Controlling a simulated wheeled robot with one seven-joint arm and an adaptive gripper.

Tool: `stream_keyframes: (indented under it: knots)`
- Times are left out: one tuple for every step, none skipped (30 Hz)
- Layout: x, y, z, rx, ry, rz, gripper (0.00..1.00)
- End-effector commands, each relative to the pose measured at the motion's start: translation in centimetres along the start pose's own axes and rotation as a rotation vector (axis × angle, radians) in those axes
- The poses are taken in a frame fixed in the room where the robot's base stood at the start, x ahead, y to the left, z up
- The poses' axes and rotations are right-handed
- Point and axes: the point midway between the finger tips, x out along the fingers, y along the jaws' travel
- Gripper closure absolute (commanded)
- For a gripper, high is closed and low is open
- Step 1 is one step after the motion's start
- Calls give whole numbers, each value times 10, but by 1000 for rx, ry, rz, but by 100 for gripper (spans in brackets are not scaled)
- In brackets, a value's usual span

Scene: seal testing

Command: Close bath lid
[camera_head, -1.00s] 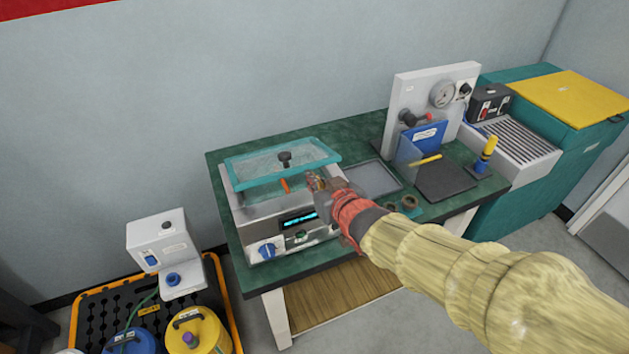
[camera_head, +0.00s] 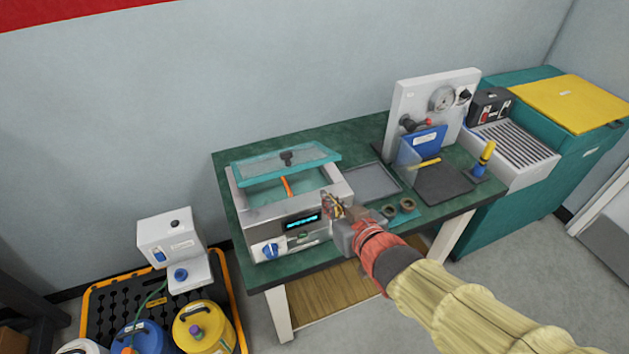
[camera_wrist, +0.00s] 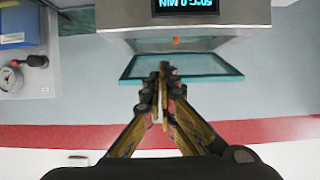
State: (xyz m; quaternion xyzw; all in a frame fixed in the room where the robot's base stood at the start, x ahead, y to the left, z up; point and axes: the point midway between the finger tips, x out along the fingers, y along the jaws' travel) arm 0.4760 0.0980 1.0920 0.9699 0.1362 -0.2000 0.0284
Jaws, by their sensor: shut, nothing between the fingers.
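The bath (camera_head: 285,219) is a metal box with a lit display, standing at the left end of the green table. Its teal-framed clear lid (camera_head: 318,152) with a black knob is open, raised over the rear of the bath. An orange stick-like thing (camera_head: 287,187) shows in the bath opening. My gripper (camera_head: 328,202) is shut and empty, in front of the bath's right front corner in the head view. In the wrist view, the lid (camera_wrist: 222,77) appears beyond my fingertips (camera_wrist: 163,72); I cannot tell the gap between them.
A grey tray (camera_head: 371,181) and dark rings (camera_head: 398,209) lie right of the bath. A white gauge panel (camera_head: 408,98) with a blue-fronted fixture stands further right. Jugs and a white dispenser (camera_head: 166,240) stand on the floor pallet at left. A wall is behind the table.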

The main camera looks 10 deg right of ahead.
Motion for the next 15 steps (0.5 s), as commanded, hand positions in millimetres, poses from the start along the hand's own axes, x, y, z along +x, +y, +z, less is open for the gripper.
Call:
stream_keyframes:
  knots:
    - [-4, -2, -7, -2, -1, -5, 100]
    - [-5, -4, -10, -3, -5, -8, 100]
    - [-6, -7, -14, -4, -14, -15, 100]
    - [-6, -10, -17, -6, -24, -21, 100]
    - [-7, -13, -20, -7, -34, -28, 100]
    - [-7, -17, -26, -10, -48, -38, 100]
    - [-7, -20, -32, -12, -58, -45, 100]
    - [-6, -24, -39, -14, -65, -53, 100]
    - [-4, -29, -49, -17, -74, -63, 100]
    - [-3, -32, -57, -18, -79, -69, 100]
    - [-1, -35, -65, -19, -85, -75, 100]
    - [1, -39, -75, -19, -94, -82, 100]
    - [3, -42, -83, -19, -103, -86, 100]
    - [6, -44, -91, -19, -111, -89, 100]
    - [9, -48, -101, -18, -126, -93, 100]
